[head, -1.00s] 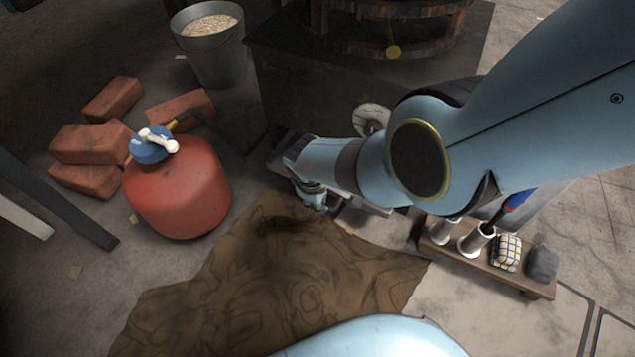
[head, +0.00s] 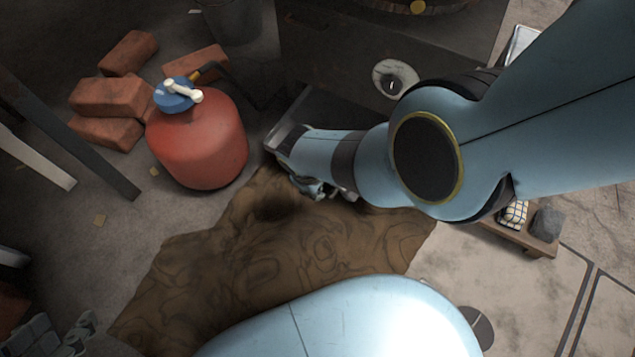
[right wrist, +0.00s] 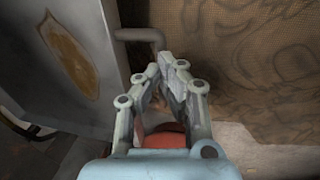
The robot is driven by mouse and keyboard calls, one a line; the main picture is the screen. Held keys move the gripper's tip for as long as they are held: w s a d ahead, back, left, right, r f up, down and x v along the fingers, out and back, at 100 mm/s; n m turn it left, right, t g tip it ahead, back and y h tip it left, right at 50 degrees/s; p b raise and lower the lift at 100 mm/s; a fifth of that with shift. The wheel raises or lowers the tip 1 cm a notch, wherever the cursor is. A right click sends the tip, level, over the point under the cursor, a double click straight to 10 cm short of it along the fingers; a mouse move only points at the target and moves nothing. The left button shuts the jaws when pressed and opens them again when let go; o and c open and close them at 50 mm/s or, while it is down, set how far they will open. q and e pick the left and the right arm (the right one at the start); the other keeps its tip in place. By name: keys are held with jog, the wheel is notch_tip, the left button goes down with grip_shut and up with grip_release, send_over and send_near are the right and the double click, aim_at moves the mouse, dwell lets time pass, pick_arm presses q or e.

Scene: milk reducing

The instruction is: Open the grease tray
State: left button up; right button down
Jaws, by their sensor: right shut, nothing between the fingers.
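A grey metal front with a yellowish-brown oval stain (right wrist: 72,55), apparently the grease tray, fills the left of the right wrist view. A bent grey handle (right wrist: 143,36) sticks out from its edge. My right gripper (right wrist: 172,68) is shut and empty, its fingertips just below the handle in that view; I cannot tell if they touch it. In the head view the right gripper (head: 318,188) is partly hidden under my own arm, beside a dark grey metal box (head: 284,125). My left gripper (head: 62,335) is at the lower left corner, partly cut off.
A brown patterned cloth (head: 270,250) lies on the floor below the right gripper. A red tank (head: 200,145) with a blue cap and several bricks (head: 112,95) stand at left. A small wooden bench (head: 540,246) is at right. My arm hides much of the right side.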

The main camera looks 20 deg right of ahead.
pick_arm(q)
jog(key=shift+f, duration=0.15)
pick_arm(e)
jog(key=shift+s+f, duration=0.3)
jog(key=shift+s, duration=0.2)
jog(key=c, duration=1.4)
grip_release()
jog(key=shift+w, duration=0.1)
pick_arm(q)
jog(key=shift+w, duration=0.2)
pick_arm(e)
jog(key=shift+w+r, duration=0.1)
jog(key=shift+w, duration=0.05)
pick_arm(q)
jog(key=shift+w+a+f, duration=0.1)
jog(key=shift+w+a, duration=0.05)
jog(key=shift+a, duration=0.05)
pick_arm(e)
jog(key=shift+w, duration=0.1)
jog(key=shift+w+d+r, duration=0.1)
